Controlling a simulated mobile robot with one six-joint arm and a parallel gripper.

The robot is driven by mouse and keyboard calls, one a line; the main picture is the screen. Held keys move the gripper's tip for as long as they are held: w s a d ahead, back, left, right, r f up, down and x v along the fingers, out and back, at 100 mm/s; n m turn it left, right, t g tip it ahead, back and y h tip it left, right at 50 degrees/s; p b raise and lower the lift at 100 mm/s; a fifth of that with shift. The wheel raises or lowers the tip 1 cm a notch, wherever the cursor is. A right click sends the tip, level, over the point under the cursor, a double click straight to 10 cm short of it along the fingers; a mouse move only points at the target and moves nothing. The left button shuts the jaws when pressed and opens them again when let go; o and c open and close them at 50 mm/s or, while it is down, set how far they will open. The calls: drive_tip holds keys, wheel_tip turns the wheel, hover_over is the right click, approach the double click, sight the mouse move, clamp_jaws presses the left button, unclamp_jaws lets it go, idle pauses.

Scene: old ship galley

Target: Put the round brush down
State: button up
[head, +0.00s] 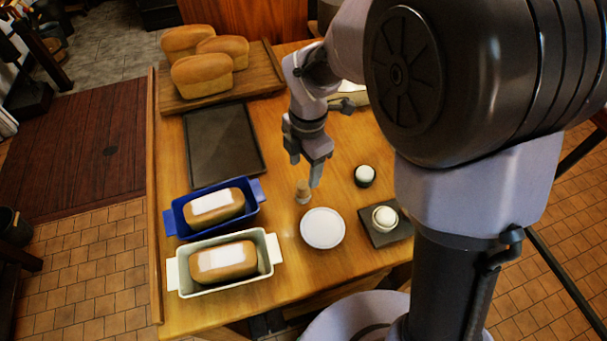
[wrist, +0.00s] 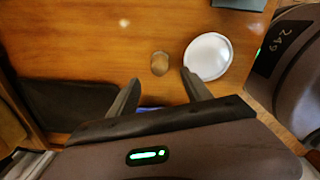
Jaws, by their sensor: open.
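The round brush (head: 303,191), a small tan wooden piece, stands on the wooden table just left of a white round dish (head: 323,228). It also shows in the wrist view (wrist: 160,63), beyond the fingertips and left of the dish. My gripper (head: 305,171) is open and empty, just above and behind the brush in the head view. In the wrist view my gripper's two fingers (wrist: 160,92) are spread wide, with the brush clear of both. Bristles cannot be made out.
A blue loaf tin (head: 248,217) and a cream loaf tin (head: 273,249), each holding a loaf, stand left. A dark tray (head: 224,145) lies behind them. A dark cup with a pale top (head: 365,176) and a dark square board (head: 379,239) with a round pale item stand right.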

drive_tip(key=shift+r, duration=0.9)
drive_tip(key=shift+d+r, duration=0.1)
drive_tip(key=shift+r, duration=0.1)
drive_tip(key=s+d+r+m+t, duration=0.2)
drive_tip(key=s+r+m, duration=0.2)
drive_tip(key=m, duration=0.5)
drive_tip(key=s+d+r+m+t+y, duration=0.1)
drive_tip(key=s+d+r+m+t, duration=0.1)
drive_tip(key=s+m, duration=0.5)
drive_tip(key=s+d+r+m+t, duration=0.1)
drive_tip(key=s+d+r+m, duration=0.3)
drive_tip(key=m, duration=0.8)
wheel_tip(320, 180, up, 3)
drive_tip(key=shift+s+r+m+t+y, duration=0.1)
drive_tip(key=shift+s+m+t+y, duration=0.25)
drive_tip(key=shift+s, duration=0.65)
